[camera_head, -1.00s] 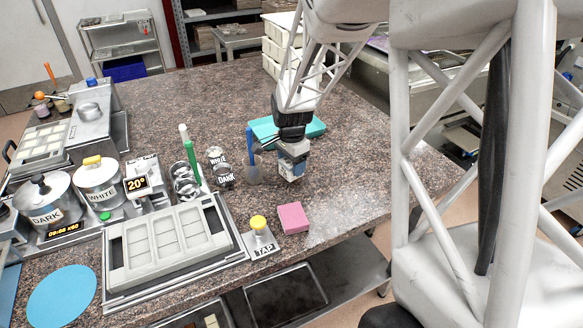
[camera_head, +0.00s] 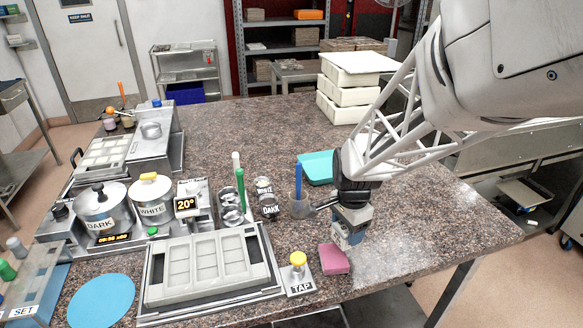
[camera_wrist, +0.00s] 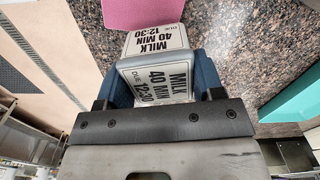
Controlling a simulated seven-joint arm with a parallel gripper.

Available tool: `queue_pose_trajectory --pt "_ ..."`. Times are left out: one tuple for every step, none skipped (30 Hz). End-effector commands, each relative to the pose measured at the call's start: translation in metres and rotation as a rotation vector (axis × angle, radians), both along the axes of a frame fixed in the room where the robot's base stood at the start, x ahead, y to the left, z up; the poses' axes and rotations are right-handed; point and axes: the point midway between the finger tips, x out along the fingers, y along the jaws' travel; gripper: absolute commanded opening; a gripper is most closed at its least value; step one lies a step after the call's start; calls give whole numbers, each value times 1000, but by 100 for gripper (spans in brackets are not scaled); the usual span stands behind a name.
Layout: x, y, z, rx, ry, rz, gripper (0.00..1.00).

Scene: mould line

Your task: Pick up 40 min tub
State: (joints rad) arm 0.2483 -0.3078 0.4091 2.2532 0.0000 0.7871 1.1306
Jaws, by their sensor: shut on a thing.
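The 40 min tub (camera_wrist: 154,68) is a grey and white block-like tub with labels reading "MILK 40 MIN" and "DUE 12:30". In the wrist view it sits between the blue fingers of my gripper (camera_wrist: 160,88), which is shut on it. In the head view my gripper (camera_head: 352,222) points down over the right part of the counter, just behind and right of the pink block. The tub (camera_head: 345,240) shows small and partly covered at the fingertips there. I cannot tell whether its underside touches the counter.
The pink block (camera_head: 333,258) is close to the tub. A beaker (camera_head: 299,208) with a blue-handled tool stands left of my gripper, and a teal item (camera_head: 316,168) lies behind. The TAP plate (camera_head: 299,280) and mould tray (camera_head: 158,289) are left. The counter's right side (camera_head: 455,215) is clear.

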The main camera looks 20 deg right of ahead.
Motion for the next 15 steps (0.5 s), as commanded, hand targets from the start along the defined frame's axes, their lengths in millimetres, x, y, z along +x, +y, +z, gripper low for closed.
queue_pose_trajectory --pt "-6 1 1 0 -1 0 35" --pt "-8 2 1 0 -1 0 35" --pt "-12 3 2 0 -1 0 35" --pt "-14 3 2 0 -1 0 35" --pt "-17 4 2 0 -1 0 35" --pt "-19 5 2 0 0 0 35" --pt "-21 5 2 0 0 0 35" --pt "-22 5 2 0 0 0 35" --pt "-24 6 2 0 0 0 35" --pt "-25 6 2 0 0 0 35" --pt "-26 6 3 0 0 0 35" --pt "-27 6 3 0 0 0 35" --pt "-27 7 3 0 0 0 35" --pt "-28 7 3 0 0 0 35" --pt "-28 7 3 0 0 0 35"
